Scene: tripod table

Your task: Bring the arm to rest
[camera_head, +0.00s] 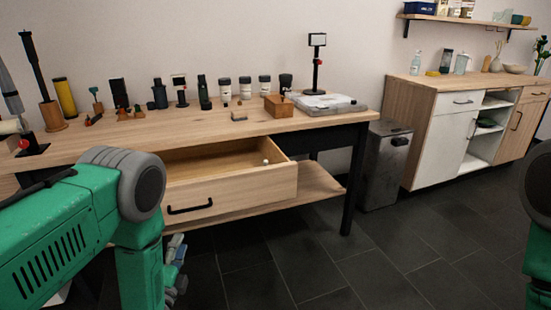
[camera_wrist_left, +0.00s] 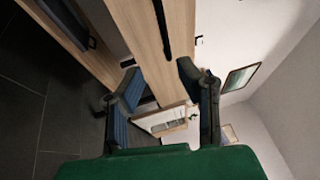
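My left arm (camera_head: 75,225) comes in from the left, green with a grey joint, and bends down in front of the table. My left gripper (camera_head: 176,268) hangs low beside the forearm, below the open drawer, and is partly hidden by the arm. In the left wrist view its two dark fingers (camera_wrist_left: 158,84) are spread apart, with nothing between them. Only a dark and green part of my right arm (camera_head: 538,200) shows at the right edge. My right gripper is out of view.
A wooden table (camera_head: 225,127) holds several tools and jars along its back. Its drawer (camera_head: 235,190) stands open, with a small white ball-like thing (camera_head: 265,162) at its right side. A grey bin (camera_head: 385,165) and a cabinet (camera_head: 435,140) stand to the right. The dark floor in front is clear.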

